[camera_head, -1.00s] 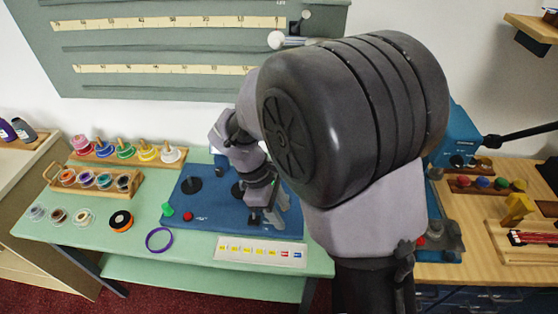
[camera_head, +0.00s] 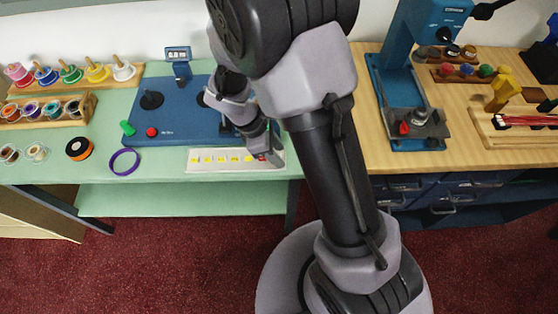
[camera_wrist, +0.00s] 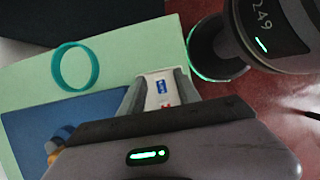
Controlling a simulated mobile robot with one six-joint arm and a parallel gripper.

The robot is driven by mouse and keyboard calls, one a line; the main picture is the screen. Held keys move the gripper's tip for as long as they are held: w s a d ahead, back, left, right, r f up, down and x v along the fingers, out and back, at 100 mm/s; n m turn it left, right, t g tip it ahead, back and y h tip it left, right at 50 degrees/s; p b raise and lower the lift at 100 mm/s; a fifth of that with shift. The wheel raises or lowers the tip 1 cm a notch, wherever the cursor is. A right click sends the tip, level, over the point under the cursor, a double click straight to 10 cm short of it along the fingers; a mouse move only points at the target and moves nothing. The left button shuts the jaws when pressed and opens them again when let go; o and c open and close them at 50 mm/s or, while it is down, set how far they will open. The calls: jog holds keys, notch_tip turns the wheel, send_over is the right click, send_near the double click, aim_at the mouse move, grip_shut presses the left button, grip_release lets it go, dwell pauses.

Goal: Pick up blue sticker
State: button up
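A white sticker strip (camera_head: 215,166) lies on the mint-green table near its front edge. Its yellow stickers show in the head view; my gripper (camera_head: 268,148) covers part of its right end, so I cannot make out the blue sticker there. In the wrist view the blue sticker (camera_wrist: 161,86) shows on the strip between the two fingers of my gripper (camera_wrist: 159,84), with a bit of red beside it. The fingers are apart, with nothing held. I cannot tell how high they are above the strip.
A blue board (camera_head: 180,115) with black knobs and a red button (camera_head: 151,132) lies behind the strip. A purple ring (camera_head: 125,161) and an orange-and-black roll (camera_head: 79,148) lie to the left. A wooden bench with a blue press (camera_head: 395,100) stands at the right.

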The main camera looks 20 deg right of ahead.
grip_shut()
jog(key=shift+r, duration=0.1)
dwell(0.3)
